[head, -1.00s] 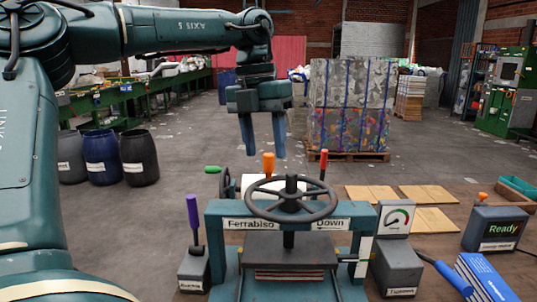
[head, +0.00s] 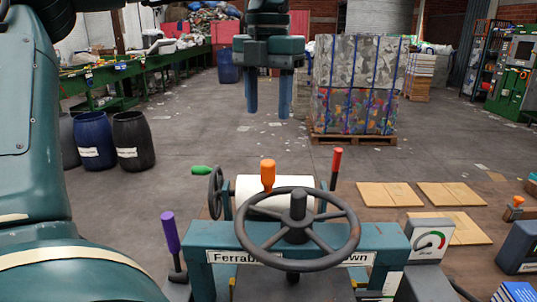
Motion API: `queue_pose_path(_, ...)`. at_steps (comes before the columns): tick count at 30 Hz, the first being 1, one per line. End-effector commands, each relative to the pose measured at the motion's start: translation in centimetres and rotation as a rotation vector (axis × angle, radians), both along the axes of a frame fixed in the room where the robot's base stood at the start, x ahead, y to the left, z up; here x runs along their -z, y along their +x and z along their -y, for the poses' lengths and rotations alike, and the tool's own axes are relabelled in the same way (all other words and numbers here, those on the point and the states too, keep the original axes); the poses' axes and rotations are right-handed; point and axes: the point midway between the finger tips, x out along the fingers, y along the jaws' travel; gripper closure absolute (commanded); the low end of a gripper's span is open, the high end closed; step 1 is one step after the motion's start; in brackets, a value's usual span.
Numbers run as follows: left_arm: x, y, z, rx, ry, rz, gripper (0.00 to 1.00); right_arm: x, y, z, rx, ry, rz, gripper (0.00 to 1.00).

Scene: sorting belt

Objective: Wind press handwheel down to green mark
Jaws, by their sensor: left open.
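The press handwheel (head: 298,212), a dark spoked wheel with a central hub, sits above the teal crossbeam (head: 228,236) of the press at the bottom of the head view. The beam carries a partly covered label and the wheel hides some of it. A white strip (head: 392,283) shows on the press's right side; I cannot make out a green mark on it. The press's lower part is cut off. My left gripper (head: 268,108) is open and empty, fingers pointing down, well above the wheel and apart from it. My right gripper is not in view.
An orange-handled lever (head: 268,176), a red-handled lever (head: 335,166) and a purple-handled lever (head: 171,234) stand around the press. A gauge box (head: 428,243) is at its right. Flat wooden boards (head: 452,194) lie on the bench. A strapped bale stack (head: 355,90) stands behind on the floor.

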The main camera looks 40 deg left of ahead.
Motion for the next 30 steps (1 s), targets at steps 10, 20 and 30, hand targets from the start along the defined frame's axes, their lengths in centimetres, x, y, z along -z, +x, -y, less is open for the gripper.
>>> queue_pose_path(10, 2.7, -0.1, 0.0, 0.002, -0.001, -0.003, 0.51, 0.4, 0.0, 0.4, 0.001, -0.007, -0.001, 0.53)
queue_pose_path(20, 9.5, -0.1, 0.0, 0.0, -0.002, -0.004, 0.51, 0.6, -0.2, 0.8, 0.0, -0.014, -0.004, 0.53)
queue_pose_path(30, 13.0, -0.1, -0.1, 0.0, 0.0, 0.001, 0.51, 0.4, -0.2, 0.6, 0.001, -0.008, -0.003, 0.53)
